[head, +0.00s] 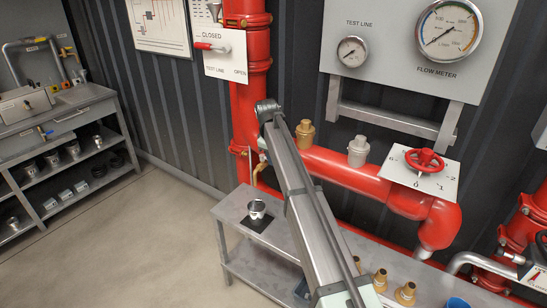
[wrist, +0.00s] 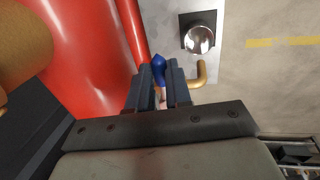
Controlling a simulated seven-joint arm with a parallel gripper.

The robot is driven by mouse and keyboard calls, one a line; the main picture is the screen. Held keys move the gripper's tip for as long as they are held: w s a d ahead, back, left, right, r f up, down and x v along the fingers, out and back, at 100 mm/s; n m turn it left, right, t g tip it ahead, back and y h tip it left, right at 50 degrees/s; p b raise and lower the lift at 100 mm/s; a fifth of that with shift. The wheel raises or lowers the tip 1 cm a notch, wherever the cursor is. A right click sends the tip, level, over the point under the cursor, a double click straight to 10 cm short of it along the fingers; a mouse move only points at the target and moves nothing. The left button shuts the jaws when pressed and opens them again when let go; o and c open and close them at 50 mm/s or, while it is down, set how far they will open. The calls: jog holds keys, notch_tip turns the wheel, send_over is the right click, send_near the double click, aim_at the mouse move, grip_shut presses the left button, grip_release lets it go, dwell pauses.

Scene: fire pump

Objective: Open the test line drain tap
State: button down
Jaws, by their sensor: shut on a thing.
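The test line drain tap shows in the wrist view as a blue handle (wrist: 158,66) with a bent brass spout (wrist: 201,76) to its right. My gripper (wrist: 158,88) is shut on the blue handle, which sticks out between the fingertips. Most of the tap body is hidden by the fingers. In the head view, my arm covers most of the tap; part of the brass spout (head: 259,180) shows beside the red riser pipe.
A steel cup (head: 257,208) stands on a dark mat on the low bench (head: 236,214) below. The red pipe (wrist: 90,45) runs close left of my fingers. A red-handled test line valve (head: 211,47), gauges and a red handwheel (head: 425,161) are nearby.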

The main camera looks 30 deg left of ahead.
aim_at(263, 159)
jog(key=shift+s, duration=0.1)
dwell(0.4)
jog(key=s+m, duration=0.1)
jog(key=m, duration=0.2)
jog(key=s+a+m+h, duration=0.1)
jog(key=m, duration=0.2)
jog(key=s+a+m, duration=0.1)
jog(key=m, duration=0.2)
jog(key=shift+s+g+h, duration=0.2)
jog(key=shift+g+h, duration=0.1)
jog(key=shift+s+a+m+g+h, duration=0.1)
jog(key=shift+s+a+m+g, duration=0.15)
jog(key=shift+a+m, duration=0.85)
jog(key=shift+s+a+m+g+h, duration=0.1)
jog(key=shift+s+a+m+g, duration=0.15)
jog(key=shift+m, duration=1.65)
jog(key=shift+s+a+m+g+h, duration=0.25)
jog(key=shift+a+m, duration=0.35)
jog(key=shift+m, duration=0.9)
jog(key=shift+w, duration=0.1)
jog(key=c, duration=1.1)
grip_release()
jog(key=shift+o, duration=0.2)
